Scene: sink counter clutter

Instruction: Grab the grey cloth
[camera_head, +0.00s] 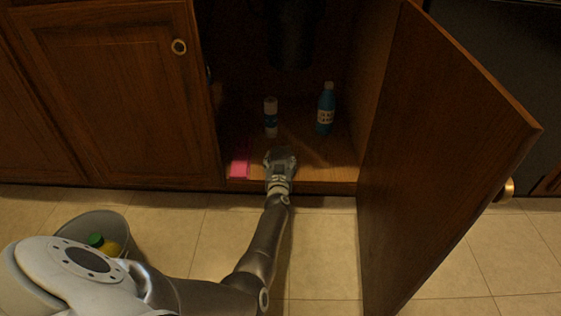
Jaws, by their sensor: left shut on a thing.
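My left gripper (280,160) is inside the open cabinet, low over the front of its floor. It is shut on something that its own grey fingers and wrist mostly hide. This looks like the grey cloth, but in the dim light I cannot tell cloth from fingers clearly. No other grey cloth shows on the cabinet floor (322,160). My right gripper is not in view.
A pink item (240,161) lies just left of my gripper. A white-and-blue container (270,118) and a blue bottle (325,109) stand behind it. The open door (435,150) bounds the right side. A grey bucket (98,217) holds a green-capped yellow item.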

